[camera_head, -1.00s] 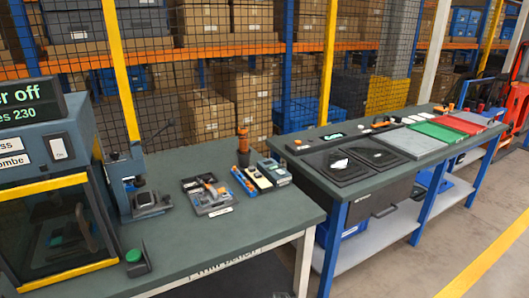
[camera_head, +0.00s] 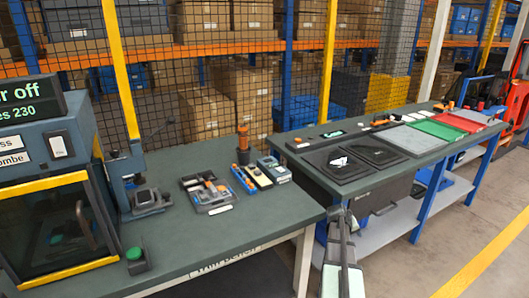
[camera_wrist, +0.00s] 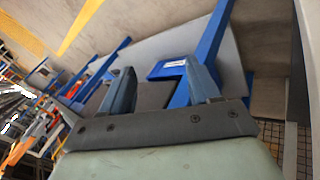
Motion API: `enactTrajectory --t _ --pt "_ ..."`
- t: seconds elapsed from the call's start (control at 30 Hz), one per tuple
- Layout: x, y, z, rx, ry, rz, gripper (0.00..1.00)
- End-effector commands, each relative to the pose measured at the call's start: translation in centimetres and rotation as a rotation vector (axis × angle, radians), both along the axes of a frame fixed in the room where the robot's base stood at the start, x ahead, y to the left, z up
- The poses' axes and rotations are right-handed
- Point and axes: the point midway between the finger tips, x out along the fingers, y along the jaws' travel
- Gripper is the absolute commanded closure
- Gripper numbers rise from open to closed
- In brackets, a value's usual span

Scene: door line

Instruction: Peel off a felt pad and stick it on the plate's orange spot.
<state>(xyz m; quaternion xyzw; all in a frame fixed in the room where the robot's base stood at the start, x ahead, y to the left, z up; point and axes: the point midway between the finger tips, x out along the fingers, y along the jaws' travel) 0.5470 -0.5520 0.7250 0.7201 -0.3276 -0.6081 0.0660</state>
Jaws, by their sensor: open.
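My gripper (camera_head: 347,216) is at the front left corner of the right-hand table, over the aisle side and away from the small parts. In the wrist view its two fingers (camera_wrist: 161,82) are apart with nothing between them. The felt pads and the orange spot are too small to make out. A grey tray of small parts (camera_head: 215,207) with orange bits lies on the left table. Two black square panels (camera_head: 337,176) lie on the right table, one with a white patch; I cannot tell whether either is the plate.
Left of the tray stand a small press (camera_head: 146,198) and a cabinet with a yellow-edged window (camera_head: 55,225). Small boxes (camera_head: 274,170) and an upright orange-topped tool (camera_head: 243,147) stand behind the tray. A mesh fence runs behind.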

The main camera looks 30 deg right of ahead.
Motion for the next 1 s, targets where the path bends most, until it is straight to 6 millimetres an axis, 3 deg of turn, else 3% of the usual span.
enactTrajectory --t 0.03,0.2,0.4,0.7,1.0 --pt "0.0 -1.8 2.6 -0.067 -0.018 -0.057 0.38" --pt "-0.9 -6.3 10.9 -0.291 -0.1 -0.24 0.38" --pt "-1.6 -8.9 17.3 -0.457 -0.187 -0.361 0.38" --pt "-1.3 -10.2 23.6 -0.581 -0.281 -0.45 0.38" --pt "1.2 -9.6 27.3 -0.576 -0.331 -0.481 0.38"
